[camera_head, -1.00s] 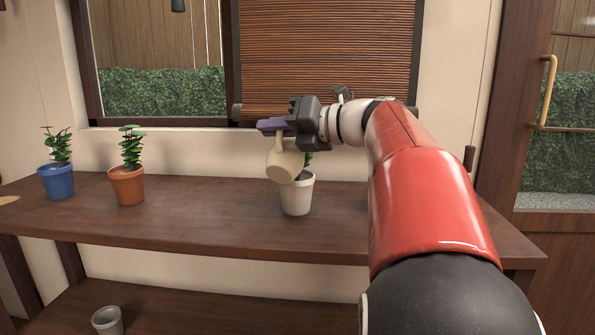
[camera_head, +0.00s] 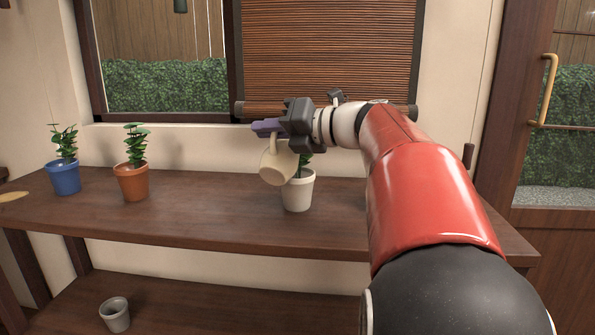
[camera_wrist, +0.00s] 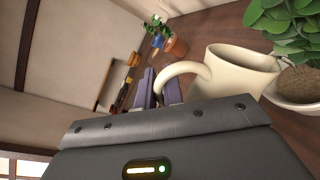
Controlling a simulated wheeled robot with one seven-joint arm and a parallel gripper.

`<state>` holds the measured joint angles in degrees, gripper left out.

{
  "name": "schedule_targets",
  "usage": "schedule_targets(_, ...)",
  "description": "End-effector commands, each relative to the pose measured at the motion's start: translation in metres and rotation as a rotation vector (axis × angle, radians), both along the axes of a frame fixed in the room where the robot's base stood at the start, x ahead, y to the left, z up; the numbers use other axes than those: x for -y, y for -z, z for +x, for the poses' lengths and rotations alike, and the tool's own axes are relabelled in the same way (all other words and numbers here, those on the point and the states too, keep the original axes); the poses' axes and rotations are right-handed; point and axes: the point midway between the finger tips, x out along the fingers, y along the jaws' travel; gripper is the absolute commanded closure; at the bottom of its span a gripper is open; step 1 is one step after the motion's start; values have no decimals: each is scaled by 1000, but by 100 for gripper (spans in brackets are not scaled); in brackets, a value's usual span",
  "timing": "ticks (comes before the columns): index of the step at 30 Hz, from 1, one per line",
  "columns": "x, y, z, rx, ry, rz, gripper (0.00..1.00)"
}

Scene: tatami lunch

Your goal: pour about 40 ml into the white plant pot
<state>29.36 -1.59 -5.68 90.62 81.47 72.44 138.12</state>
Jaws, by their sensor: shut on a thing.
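My gripper (camera_head: 268,127) is shut on the handle of a cream mug (camera_head: 277,167). The mug hangs below the fingers, somewhat tilted, at the upper left of the white plant pot (camera_head: 298,196), and overlaps its rim in the head view. In the wrist view the mug (camera_wrist: 232,78) shows its handle at the fingers (camera_wrist: 158,88) and its open rim at the top; its contents are hidden. The white pot (camera_wrist: 298,104) is close beside it on the right, with soil and a leafy plant. I see no stream of liquid.
A wooden shelf table (camera_head: 220,220) carries the pots. An orange pot (camera_head: 132,184) and a blue pot (camera_head: 64,178) with plants stand to the left. A grey cup (camera_head: 115,314) sits on the lower shelf. The tabletop between the orange and white pots is clear.

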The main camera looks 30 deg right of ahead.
Motion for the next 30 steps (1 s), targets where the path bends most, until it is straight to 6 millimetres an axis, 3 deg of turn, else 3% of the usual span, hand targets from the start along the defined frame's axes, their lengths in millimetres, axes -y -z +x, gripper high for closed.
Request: schedule_targets(30,-4,-4,2,-17,-2,23,100)
